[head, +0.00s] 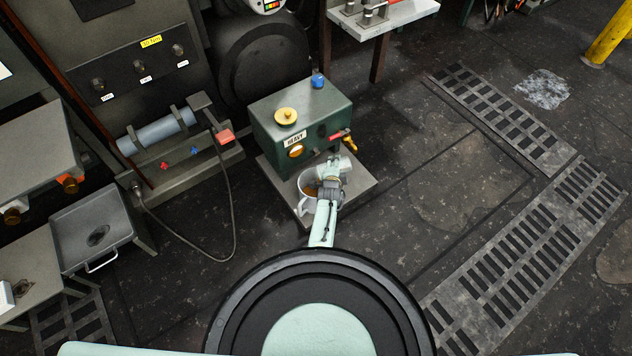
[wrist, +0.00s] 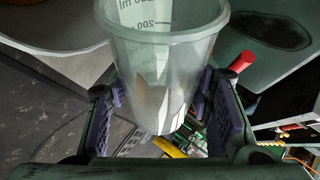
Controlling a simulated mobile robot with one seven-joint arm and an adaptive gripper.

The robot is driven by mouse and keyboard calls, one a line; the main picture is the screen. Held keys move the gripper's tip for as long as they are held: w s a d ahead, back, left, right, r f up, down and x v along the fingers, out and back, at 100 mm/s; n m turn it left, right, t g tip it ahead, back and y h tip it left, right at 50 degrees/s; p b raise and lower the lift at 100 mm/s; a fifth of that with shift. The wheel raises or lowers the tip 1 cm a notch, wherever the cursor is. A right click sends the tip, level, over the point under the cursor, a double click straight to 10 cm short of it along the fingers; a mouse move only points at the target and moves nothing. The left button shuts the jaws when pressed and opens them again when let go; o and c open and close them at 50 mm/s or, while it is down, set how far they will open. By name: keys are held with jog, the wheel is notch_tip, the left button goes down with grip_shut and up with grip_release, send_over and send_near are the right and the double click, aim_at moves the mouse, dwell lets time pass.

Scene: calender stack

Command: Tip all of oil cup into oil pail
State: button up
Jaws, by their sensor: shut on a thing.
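The oil cup (wrist: 165,50) is a clear, tapered measuring cup with ml marks, seen large in the wrist view. My gripper (wrist: 160,103) is shut on it, with purple pads on both sides. A faint brownish patch shows low in the cup; I cannot tell whether it is oil. In the head view my gripper (head: 329,187) is just right of the oil pail, and a pale shape above it seems to be the cup. The oil pail (head: 304,181) is white with a handle and has brown oil inside. My gripper partly hides its right side.
A green tank (head: 265,130) labelled HEAVY, with a yellow cap, a blue knob and a red-handled tap (head: 342,135), stands right behind the pail on a grey plate (head: 363,185). A trailing cable (head: 235,225) lies left. The floor to the right is open, with grates.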

jog(key=shift+a+r+t, duration=0.2)
jog(key=shift+r+t, duration=0.1)
dwell(0.4)
jog(key=shift+d+h, duration=0.1)
jog(key=shift+h, duration=0.2)
jog(key=shift+w+d, duration=0.1)
jog(key=shift+d, duration=0.05)
jog(key=shift+d+f, duration=0.1)
jog(key=shift+f, duration=0.25)
jog(key=shift+y+b, duration=0.35)
jog(key=shift+y, duration=0.05)
